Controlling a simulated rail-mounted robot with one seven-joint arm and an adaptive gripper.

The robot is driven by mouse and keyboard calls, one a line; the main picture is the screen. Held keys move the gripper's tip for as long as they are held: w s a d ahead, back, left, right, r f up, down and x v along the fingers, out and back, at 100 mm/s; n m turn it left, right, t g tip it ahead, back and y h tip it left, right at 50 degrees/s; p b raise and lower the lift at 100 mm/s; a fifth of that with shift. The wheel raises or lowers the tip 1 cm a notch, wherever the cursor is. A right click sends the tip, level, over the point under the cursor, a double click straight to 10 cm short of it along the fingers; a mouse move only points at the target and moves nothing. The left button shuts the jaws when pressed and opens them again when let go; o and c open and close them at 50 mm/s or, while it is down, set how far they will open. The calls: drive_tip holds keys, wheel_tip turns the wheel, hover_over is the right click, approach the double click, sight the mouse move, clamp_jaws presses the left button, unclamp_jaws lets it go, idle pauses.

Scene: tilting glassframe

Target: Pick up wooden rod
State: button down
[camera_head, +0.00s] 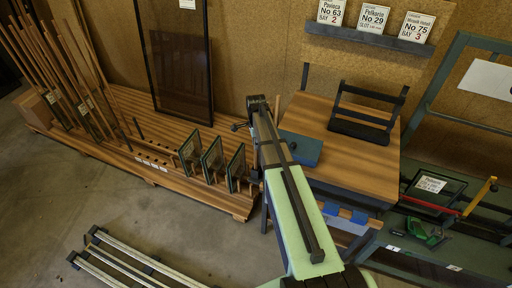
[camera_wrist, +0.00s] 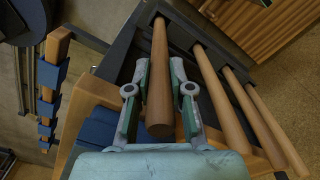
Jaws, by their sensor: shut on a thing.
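In the wrist view a round wooden rod (camera_wrist: 159,85) lies between the two fingers of my gripper (camera_wrist: 161,75). The fingers are shut on it, one on each side. Its near end faces the camera, and its far part runs up to the dark frame. I cannot tell whether it is clear of that frame. Several similar wooden rods (camera_wrist: 222,85) sit side by side to the right, apart from the fingers.
A dark frame (camera_wrist: 120,65) and blue pads (camera_wrist: 48,92) lie close left of my gripper in the wrist view. In the head view a wooden table (camera_head: 350,160) with a blue box (camera_head: 301,148) stands right of my arm. Small framed panes (camera_head: 213,158) stand to its left.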

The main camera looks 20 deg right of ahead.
wheel_tip(320, 180, up, 20)
drive_tip(key=b, duration=0.4)
drive_tip(key=shift+b, duration=0.4)
drive_tip(key=shift+f, duration=0.1)
